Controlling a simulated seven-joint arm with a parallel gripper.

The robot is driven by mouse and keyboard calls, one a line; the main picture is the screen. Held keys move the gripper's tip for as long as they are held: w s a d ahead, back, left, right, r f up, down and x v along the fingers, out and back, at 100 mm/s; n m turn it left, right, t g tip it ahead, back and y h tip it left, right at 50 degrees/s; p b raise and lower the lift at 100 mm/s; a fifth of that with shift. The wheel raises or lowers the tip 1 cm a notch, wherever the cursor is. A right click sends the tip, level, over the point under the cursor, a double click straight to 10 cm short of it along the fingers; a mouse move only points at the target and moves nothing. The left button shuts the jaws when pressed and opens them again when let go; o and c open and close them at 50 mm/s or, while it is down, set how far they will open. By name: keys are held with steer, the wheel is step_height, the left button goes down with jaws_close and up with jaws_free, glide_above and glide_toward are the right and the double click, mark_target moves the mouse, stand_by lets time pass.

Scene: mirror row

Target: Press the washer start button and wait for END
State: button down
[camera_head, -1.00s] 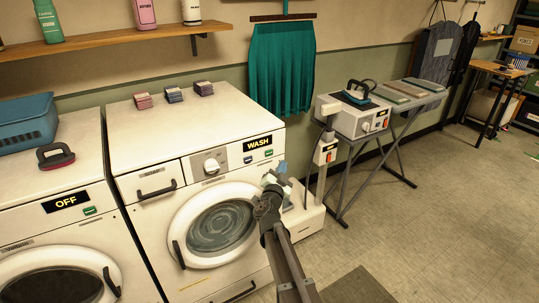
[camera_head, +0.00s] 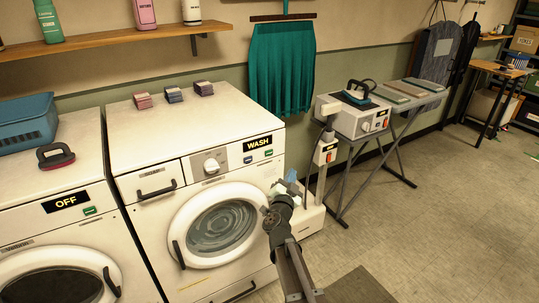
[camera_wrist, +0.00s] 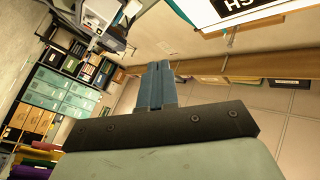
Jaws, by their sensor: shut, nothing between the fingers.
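The white washer (camera_head: 140,115) stands at the centre left in the head view. Its black display (camera_head: 257,143) reads WASH, and part of that sign shows rotated in the wrist view (camera_wrist: 275,8). My gripper (camera_head: 290,187) is right of the washer's front, apart from the buttons. In the wrist view its blue fingers (camera_wrist: 158,84) are together and empty.
A second machine reading OFF (camera_head: 66,202) stands at the left. Right of the washer are a white stand (camera_head: 312,217) with a control box and a folding table (camera_head: 405,102) bearing an iron unit. Open floor lies at the right.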

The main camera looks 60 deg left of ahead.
steer(key=d, duration=0.3)
steer(key=shift+d, duration=0.2)
stand_by(0.7)
